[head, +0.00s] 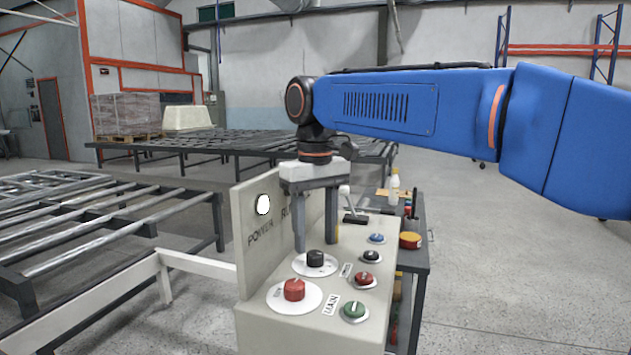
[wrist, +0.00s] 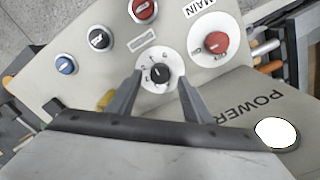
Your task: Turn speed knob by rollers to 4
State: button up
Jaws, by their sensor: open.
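A black speed knob (head: 315,258) on a white round dial sits on the sloped top of a beige control box (head: 262,328) beside the roller conveyor. In the wrist view the black knob (wrist: 160,73) shows on its dial, with small marks around it that I cannot read. My gripper (head: 316,248) points down above the box, its fingers apart. In the wrist view my gripper (wrist: 160,80) has one finger on each side of the dial, and the knob lies between the fingertips. I cannot tell whether they touch it.
A red knob (head: 294,290) on a larger dial sits in front, with green (head: 354,310), red (head: 364,279), black (head: 371,257) and blue (head: 376,239) buttons to the right. A cart (head: 415,270) with bottles stands behind.

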aim_at(316, 253)
notch_tip(316, 253, up, 15)
jog(key=shift+f, duration=0.2)
dwell(0.4)
